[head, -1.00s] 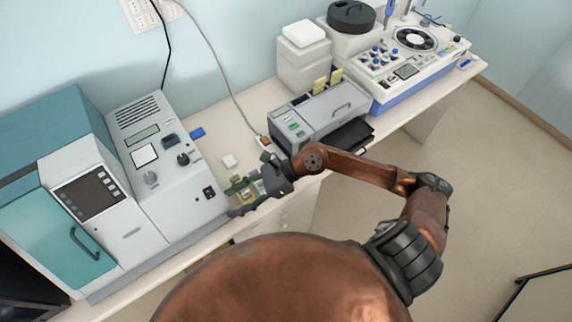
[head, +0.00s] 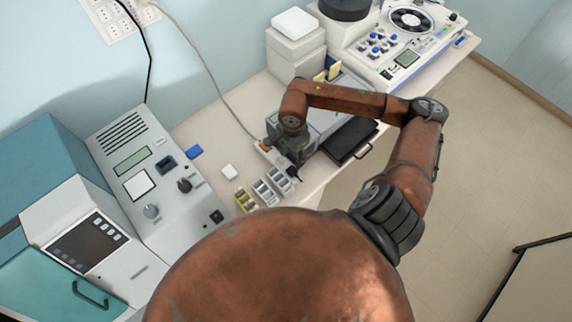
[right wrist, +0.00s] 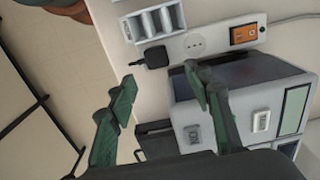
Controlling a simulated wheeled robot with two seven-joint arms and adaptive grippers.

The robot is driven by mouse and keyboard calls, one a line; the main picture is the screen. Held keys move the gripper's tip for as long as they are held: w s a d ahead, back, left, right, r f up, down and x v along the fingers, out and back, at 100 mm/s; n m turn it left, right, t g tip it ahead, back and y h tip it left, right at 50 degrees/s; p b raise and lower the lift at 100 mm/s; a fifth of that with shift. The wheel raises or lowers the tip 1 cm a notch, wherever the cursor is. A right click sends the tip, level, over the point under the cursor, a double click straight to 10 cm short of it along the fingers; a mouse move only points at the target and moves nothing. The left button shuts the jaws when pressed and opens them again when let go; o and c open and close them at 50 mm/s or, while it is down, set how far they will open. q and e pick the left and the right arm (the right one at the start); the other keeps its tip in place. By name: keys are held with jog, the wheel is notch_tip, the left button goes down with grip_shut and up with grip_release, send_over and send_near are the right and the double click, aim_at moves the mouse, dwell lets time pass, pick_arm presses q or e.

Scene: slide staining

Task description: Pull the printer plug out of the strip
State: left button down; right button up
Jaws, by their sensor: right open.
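The white power strip (right wrist: 217,39) lies on the bench beside the grey printer (right wrist: 240,95) and has an orange switch at one end. It also shows partly in the head view (head: 264,149), close to my gripper. A black plug (right wrist: 152,58) sits in the strip, next to an empty socket; in the head view a dark plug (head: 292,172) shows just below the gripper. My right gripper (right wrist: 160,74) is open and empty, its fingertips short of the strip, with the plug seen between them. In the head view the gripper (head: 287,151) hides part of the strip and printer. My left gripper is not in view.
Slide racks (head: 265,190) stand beside the strip, near the bench front. A black tray (head: 350,140) juts from the printer. A teal and white machine (head: 85,235) fills the left. A grey cable (head: 215,80) runs from the wall to the strip.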

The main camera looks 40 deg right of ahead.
aim_at(292, 170)
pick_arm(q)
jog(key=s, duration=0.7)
pick_arm(e)
jog(key=shift+s+f, duration=0.15)
jog(key=shift+s, duration=0.05)
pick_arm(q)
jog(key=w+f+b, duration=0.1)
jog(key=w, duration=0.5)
pick_arm(e)
jog(key=f, duration=0.3)
jog(key=shift+s, duration=0.25)
notch_tip(292, 170, down, 6)
jog(key=b, duration=0.5)
jog(key=shift+w+r, duration=0.15)
jog(key=shift+r, duration=0.05)
pick_arm(q)
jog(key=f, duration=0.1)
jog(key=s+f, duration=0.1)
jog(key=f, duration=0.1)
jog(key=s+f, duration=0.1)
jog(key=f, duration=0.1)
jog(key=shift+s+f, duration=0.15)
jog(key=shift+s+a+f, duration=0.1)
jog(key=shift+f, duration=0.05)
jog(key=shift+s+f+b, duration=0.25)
jog(key=shift+b, duration=0.15)
